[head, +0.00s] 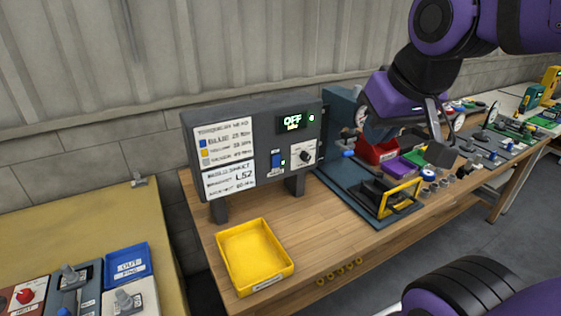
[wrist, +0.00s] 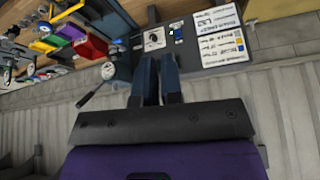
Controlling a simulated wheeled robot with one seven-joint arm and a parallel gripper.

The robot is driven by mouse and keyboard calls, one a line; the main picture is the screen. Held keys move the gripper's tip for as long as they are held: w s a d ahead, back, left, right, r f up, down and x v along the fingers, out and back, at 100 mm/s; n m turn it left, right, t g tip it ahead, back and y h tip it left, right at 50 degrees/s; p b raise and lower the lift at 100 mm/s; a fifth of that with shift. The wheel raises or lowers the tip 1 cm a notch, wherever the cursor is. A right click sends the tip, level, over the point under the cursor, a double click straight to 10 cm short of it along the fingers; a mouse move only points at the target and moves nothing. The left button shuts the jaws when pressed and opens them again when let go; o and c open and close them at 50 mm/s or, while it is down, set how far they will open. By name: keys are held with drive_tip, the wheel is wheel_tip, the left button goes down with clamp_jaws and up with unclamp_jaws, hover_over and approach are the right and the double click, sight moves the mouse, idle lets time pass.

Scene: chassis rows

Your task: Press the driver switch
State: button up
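The dark grey driver box (head: 262,112) stands on the wooden bench with its display (head: 293,122) reading OFF. Its blue switch (head: 276,161) sits below the display, left of a round knob (head: 304,154). In the wrist view the box (wrist: 190,20) appears upside down, with the switch (wrist: 178,33) beyond my fingertips. My gripper (head: 376,132) is in the air right of the box, apart from it. In the wrist view its dark blue fingers (wrist: 157,60) lie close together with nothing between them, and look shut.
A yellow tray (head: 254,256) sits on the bench in front of the box. A dark fixture with a yellow handle (head: 400,197) and a red bin (head: 378,150) stand to the right. A yellow table (head: 85,225) with a blue tray (head: 128,265) is at left.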

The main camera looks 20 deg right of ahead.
drive_tip(key=w+f+m, duration=0.1)
drive_tip(key=w, duration=0.2)
drive_tip(key=w+f+m, duration=0.1)
drive_tip(key=w+f, duration=0.1)
drive_tip(key=w, duration=0.1)
drive_tip(key=w+f+m, duration=0.1)
drive_tip(key=w+m, duration=0.1)
drive_tip(key=w, duration=0.1)
drive_tip(key=shift+w+f+t+h, duration=0.25)
drive_tip(key=shift+w+t+h, duration=0.05)
drive_tip(key=shift+t, duration=0.1)
clamp_jaws()
drive_tip(key=w+f+m+t+y, duration=0.1)
drive_tip(key=w+f+m+t, duration=0.2)
drive_tip(key=w+f+m, duration=0.9)
drive_tip(key=shift+w+d+f+t+y, duration=0.45)
drive_tip(key=shift+w+f, duration=1.55)
drive_tip(key=shift+f, duration=0.3)
approach(278, 161)
wheel_tip(278, 161, down, 4)
drive_tip(key=w, duration=0.3)
drive_tip(key=shift+w+a+f, duration=0.15)
drive_tip(key=shift+w, duration=0.85)
drive_tip(key=shift+w, duration=0.1)
